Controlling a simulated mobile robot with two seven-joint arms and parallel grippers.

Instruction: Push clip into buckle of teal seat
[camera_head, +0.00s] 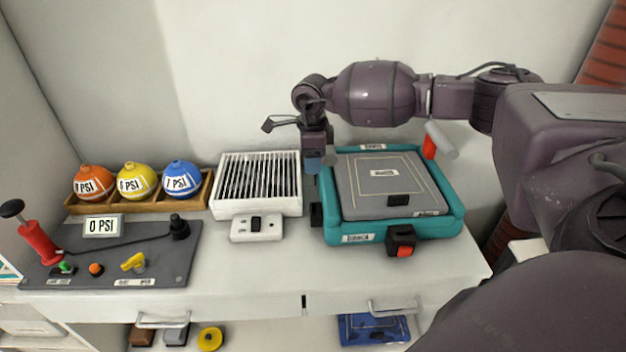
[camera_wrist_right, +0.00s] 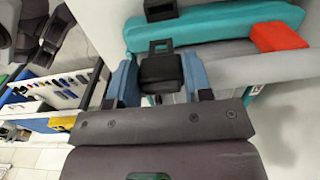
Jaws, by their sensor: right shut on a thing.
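The teal seat (camera_head: 450,222) with a grey cushion (camera_head: 365,205) lies on the white counter. Its black buckle with a red button (camera_head: 401,241) is at the front edge, right of the middle. My right gripper (camera_head: 313,163) is at the seat's back left corner, its blue fingers pointing down. In the right wrist view, my right gripper (camera_wrist_right: 162,78) is shut on the black clip (camera_wrist_right: 160,68), whose slotted tongue points away from the wrist. The clip is apart from the front buckle. In the head view the clip is mostly hidden by the fingers. My left gripper is not in view.
A red-and-grey piece (camera_head: 430,147) sticks up at the seat's back right. A white grille box (camera_head: 257,185) stands close left of the gripper. A white switch box (camera_head: 256,228) is in front of it. A grey pump panel (camera_head: 120,255) is further left. Counter in front of the seat is clear.

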